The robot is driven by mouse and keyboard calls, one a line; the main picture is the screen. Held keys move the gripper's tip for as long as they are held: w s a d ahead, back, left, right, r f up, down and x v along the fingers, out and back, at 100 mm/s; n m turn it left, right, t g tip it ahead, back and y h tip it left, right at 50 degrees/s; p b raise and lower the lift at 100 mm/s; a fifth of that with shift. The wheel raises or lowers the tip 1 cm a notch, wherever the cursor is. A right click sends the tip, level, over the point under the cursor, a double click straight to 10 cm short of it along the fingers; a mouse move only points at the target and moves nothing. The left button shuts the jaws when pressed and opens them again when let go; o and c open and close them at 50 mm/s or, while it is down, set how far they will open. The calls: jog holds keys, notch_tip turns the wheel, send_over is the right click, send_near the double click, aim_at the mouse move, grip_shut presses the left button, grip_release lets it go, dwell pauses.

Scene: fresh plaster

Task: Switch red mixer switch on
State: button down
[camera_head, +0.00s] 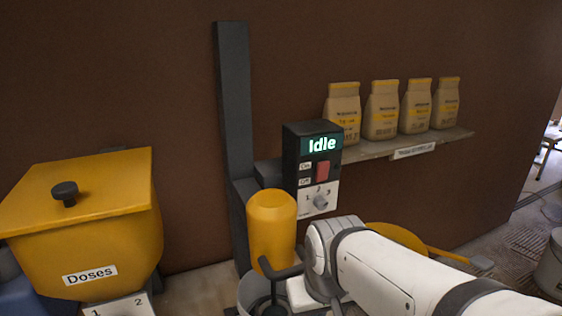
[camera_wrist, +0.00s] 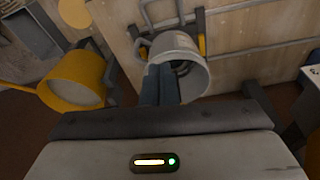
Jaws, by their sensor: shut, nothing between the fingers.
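The red mixer switch (camera_head: 322,170) is on the front of a dark control box (camera_head: 299,143) with a white lower panel. Labels "On" and "Off" are beside it, and the display above reads "Idle". Which way the switch is tipped is too small to tell. A grey dial (camera_head: 320,203) marked 1, 2, 3 is below it. My gripper (camera_wrist: 159,72) is shut and empty in the wrist view, its fingers in front of a pale bucket (camera_wrist: 180,50). In the head view my arm is low, below and right of the box; its fingertips are hidden. The switch is not in the wrist view.
The yellow mixer head (camera_head: 271,230) stands left of and below the box. A yellow "Doses" hopper (camera_head: 120,240) is at left. Several paper bags (camera_head: 382,112) stand on a shelf (camera_head: 450,138) at right. A yellow pan-like vessel (camera_wrist: 75,80) is left in the wrist view.

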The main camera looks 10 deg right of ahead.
jog(key=shift+s+d, duration=0.1)
jog(key=shift+s, duration=0.05)
jog(key=w+d+r+m+t+y+p, duration=0.1)
jog(key=w+d+r+m+t+p, duration=0.1)
jog(key=w+d+r+m, duration=0.5)
jog(key=w+d+r+m+t+p, duration=0.2)
jog(key=w+d+r+m+t, duration=0.3)
jog(key=r, duration=0.7)
jog(key=w+d+m, duration=0.2)
jog(key=w+m, duration=0.2)
jog(key=shift+w+d+t+y, duration=0.25)
jog(key=shift+d+t+y, duration=0.05)
jog(key=shift+d+y, duration=0.1)
jog(key=shift+a, duration=0.1)
jog(key=p, duration=0.2)
send_near(324, 171)
notch_tip(324, 171, down, 4)
jog(key=w, duration=0.3)
jog(key=shift+w+a+r+p, duration=0.15)
jog(key=shift+w+a+p, duration=0.15)
jog(key=shift+w+a, duration=0.25)
jog(key=shift+w+d, duration=0.1)
